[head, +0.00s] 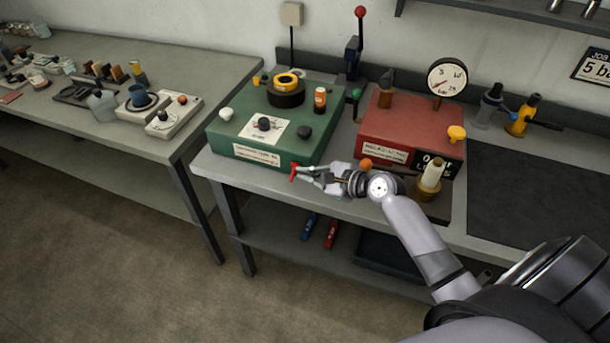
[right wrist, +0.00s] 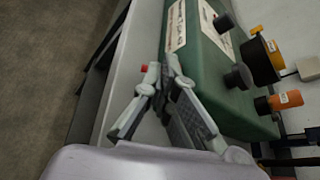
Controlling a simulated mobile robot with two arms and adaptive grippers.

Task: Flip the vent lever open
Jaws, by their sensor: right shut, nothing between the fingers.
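A small red-tipped part (head: 293,172), possibly the vent lever's handle, shows at the front of the green box (head: 228,141). My right gripper (head: 304,175) is right at it, fingers shut and empty, pointing left. In the right wrist view, the red tip (right wrist: 144,68) shows just left of my right gripper's fingertips (right wrist: 161,66); I cannot tell whether they touch. The rest of that part is hidden by the fingers. A tall lever with a red ball (head: 360,12) stands upright behind the boxes. No readable label tells which is the vent lever. My left gripper is out of view.
The green box carries several knobs and a black-and-yellow round part (head: 286,92). A red box (head: 386,122) with a gauge (head: 447,77) stands to its right.

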